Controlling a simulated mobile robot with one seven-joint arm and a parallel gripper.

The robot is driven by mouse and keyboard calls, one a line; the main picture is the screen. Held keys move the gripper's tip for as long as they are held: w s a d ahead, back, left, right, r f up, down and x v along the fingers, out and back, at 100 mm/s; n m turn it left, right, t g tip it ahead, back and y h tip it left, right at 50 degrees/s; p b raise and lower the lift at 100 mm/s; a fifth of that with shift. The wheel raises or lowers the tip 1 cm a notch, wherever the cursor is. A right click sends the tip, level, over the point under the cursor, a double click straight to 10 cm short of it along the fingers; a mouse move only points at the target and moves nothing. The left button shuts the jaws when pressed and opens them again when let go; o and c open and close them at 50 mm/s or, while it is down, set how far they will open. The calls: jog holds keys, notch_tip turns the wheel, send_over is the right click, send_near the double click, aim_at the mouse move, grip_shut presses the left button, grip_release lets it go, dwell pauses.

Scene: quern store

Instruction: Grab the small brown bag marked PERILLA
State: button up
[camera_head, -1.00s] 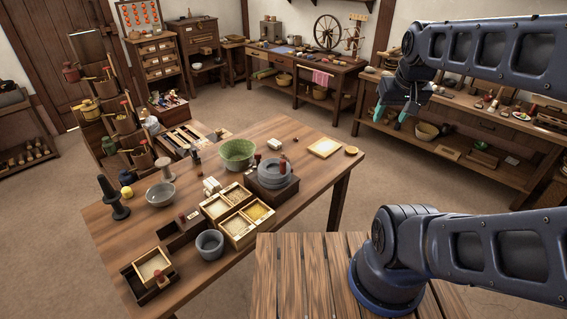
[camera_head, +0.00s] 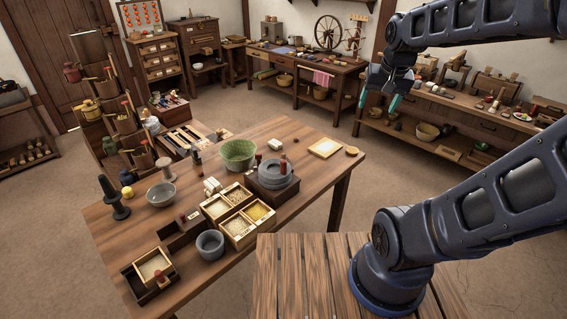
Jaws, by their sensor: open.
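I cannot pick out a small brown bag marked PERILLA; no lettering is readable at this size.
The near table holds a green bowl (camera_head: 238,153), a stone quern (camera_head: 276,173), grain trays (camera_head: 240,229), a grey pot (camera_head: 210,244) and dark spindles. A slatted wooden surface (camera_head: 291,285) lies at the front. A wall bench (camera_head: 470,118) stands right.

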jog(key=w+a+f+m+g, duration=0.1)
jog(key=w+a+f+m, duration=0.1)
jog(key=w, duration=0.4)
jog(key=w+a+f+m, duration=0.1)
jog(key=w+a+f, duration=0.15)
jog(key=w, duration=0.35)
jog(key=m+h, duration=0.4)
jog(key=m, duration=0.3)
send_near(283, 157)
jog(key=w+f, duration=0.2)
jog(key=x, duration=1)
jog(key=shift+s+d+f, duration=0.3)
jog(key=shift+d, duration=0.1)
jog(key=c, duration=1.1)
